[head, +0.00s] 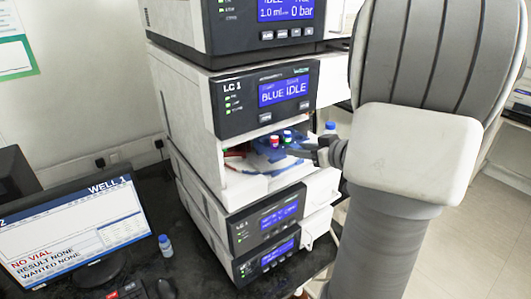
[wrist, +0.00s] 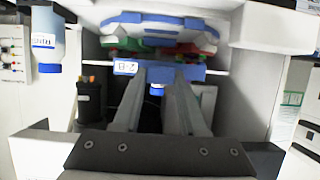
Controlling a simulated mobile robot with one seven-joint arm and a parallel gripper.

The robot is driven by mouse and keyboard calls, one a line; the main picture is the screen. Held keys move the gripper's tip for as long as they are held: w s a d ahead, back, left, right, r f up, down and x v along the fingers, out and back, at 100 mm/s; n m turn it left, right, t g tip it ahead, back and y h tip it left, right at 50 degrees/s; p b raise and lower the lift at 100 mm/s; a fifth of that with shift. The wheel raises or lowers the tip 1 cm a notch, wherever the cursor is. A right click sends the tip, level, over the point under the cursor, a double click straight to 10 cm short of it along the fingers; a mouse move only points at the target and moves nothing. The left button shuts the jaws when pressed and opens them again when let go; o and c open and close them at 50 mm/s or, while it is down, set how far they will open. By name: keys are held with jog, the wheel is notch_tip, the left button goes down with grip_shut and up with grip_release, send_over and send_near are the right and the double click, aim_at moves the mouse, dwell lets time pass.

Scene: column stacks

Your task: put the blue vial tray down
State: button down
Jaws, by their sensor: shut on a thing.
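The blue vial tray (head: 299,152) is inside the open bay of the LC 1 module, with vials showing red, blue and green caps near it. Its blue front edge with a small white label also shows in the wrist view (wrist: 190,71). My gripper (head: 318,151) reaches into the bay from the right and is shut on the tray's near edge. In the wrist view, my two fingers (wrist: 160,76) meet the tray's middle. I cannot tell whether the tray touches the bay floor (head: 256,185).
The LC 1 display panel (head: 265,97) reads BLUE IDLE above the bay. Something red (head: 235,154) lies at the bay's left. A blue-capped bottle (head: 330,128) stands right of the bay, and another vial (head: 165,244) stands on the bench near the monitor (head: 75,235), which reads NO VIAL.

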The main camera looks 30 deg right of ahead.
jog(key=shift+x, duration=1.1)
jog(key=shift+d+f, duration=0.1)
jog(key=shift+f, duration=2)
jog(key=shift+b, duration=0.3)
jog(key=shift+f, duration=0.2)
jog(key=shift+c, duration=2.2)
grip_release()
jog(key=shift+r, duration=0.15)
